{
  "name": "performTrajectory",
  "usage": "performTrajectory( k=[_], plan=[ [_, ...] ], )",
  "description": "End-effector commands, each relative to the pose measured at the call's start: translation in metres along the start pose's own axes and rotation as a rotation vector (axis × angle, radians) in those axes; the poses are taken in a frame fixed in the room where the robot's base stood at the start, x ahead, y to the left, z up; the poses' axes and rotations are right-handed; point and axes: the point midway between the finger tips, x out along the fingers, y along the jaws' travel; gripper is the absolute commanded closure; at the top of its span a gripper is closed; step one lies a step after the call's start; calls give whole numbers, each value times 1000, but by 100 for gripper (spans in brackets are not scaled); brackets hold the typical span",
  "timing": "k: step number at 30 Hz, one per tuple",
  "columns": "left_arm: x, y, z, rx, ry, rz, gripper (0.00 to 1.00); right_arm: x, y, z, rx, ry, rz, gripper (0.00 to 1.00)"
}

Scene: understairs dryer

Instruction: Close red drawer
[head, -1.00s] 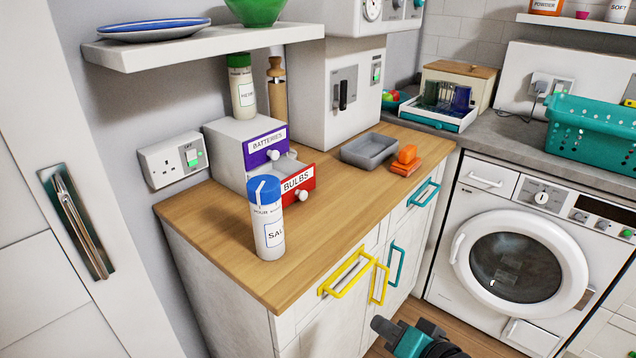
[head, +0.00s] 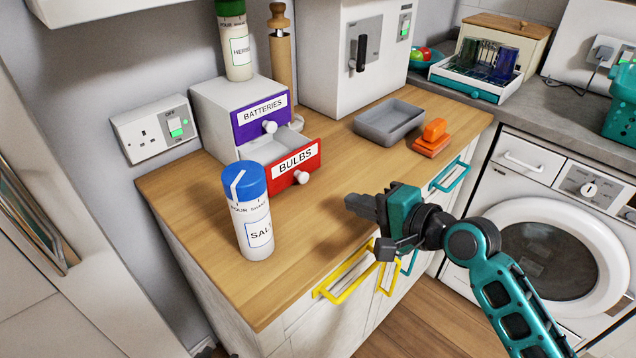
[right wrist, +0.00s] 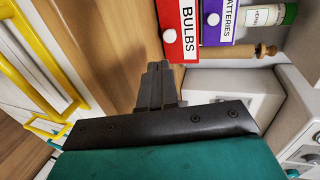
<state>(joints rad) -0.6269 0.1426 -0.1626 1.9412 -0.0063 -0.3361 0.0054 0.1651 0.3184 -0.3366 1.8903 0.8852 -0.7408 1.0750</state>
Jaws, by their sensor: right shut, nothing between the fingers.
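The red drawer (head: 294,165), labelled BULBS with a white knob, is pulled out of the small white cabinet (head: 215,112) on the wooden worktop. The purple BATTERIES drawer (head: 262,117) sits above it and looks shut. My right gripper (head: 362,206) is shut and empty over the worktop, to the right of the red drawer and apart from it. My left gripper is not in view.
A salt canister (head: 250,215) with a blue lid stands in front of the red drawer, to its left. A grey tray (head: 390,122) and an orange item (head: 433,138) lie at the right. Bare worktop (head: 300,230) lies between the canister and my right gripper.

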Motion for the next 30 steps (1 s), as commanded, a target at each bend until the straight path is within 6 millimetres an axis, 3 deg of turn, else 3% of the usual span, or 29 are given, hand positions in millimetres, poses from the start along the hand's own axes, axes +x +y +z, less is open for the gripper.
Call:
performTrajectory(
  k=[6,15,30],
  plan=[
    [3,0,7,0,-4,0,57,49,0,0,-2,0,-2,100],
    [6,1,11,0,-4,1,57,94,-8,0,-2,1,0,100],
    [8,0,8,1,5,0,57,105,-12,0,-3,2,1,100]
  ],
)
